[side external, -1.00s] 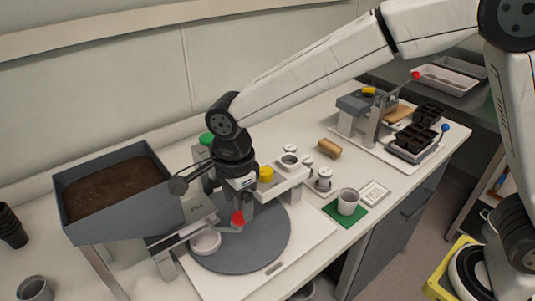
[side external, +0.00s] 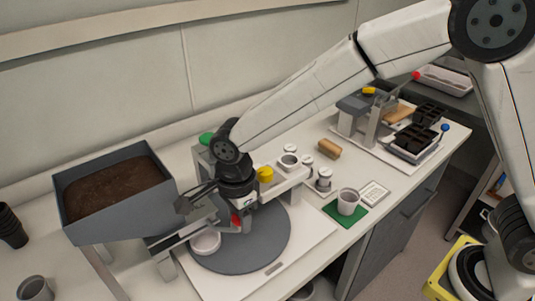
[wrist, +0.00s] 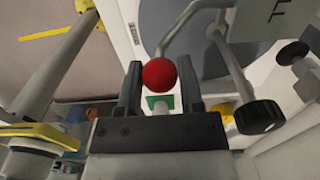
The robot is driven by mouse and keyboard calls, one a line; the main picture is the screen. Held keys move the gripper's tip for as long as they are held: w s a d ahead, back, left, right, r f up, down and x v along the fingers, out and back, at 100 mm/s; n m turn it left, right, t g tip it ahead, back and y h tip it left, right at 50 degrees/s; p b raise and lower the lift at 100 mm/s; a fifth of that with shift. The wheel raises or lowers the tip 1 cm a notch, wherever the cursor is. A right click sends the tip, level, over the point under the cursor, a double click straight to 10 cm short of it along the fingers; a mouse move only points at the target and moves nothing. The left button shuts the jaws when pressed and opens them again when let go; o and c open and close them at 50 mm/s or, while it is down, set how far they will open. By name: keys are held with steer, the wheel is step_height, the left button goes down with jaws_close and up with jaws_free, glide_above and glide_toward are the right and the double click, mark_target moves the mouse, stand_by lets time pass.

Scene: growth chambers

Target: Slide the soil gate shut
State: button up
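The soil hopper (side external: 75,228) is a grey bin of dark soil at the left in the side view. A metal bar with a red ball knob (side external: 235,219) stands in front of its outlet; I take it for the gate's handle, though the gate plate is hidden. My gripper (side external: 232,226) is low at the knob. In the wrist view the red knob (wrist: 160,73) lies between the tips of my gripper's fingers (wrist: 161,85). Little or no gap shows on either side, and I cannot tell whether they press on it. A white bowl (side external: 206,242) is below the outlet.
A grey round turntable (side external: 245,258) on a white board lies under my gripper. A holder with a yellow cap (side external: 265,174) and jars stands close on the right. A white cup (side external: 348,201) on a green mat (side external: 333,211) is farther right.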

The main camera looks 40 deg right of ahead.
steer(key=c, duration=0.3)
steer(key=shift+a, duration=2.75)
steer(key=o, duration=0.8)
steer(key=shift+r, duration=0.1)
steer(key=shift+r, duration=3.9)
steer(key=shift+d, duration=0.1)
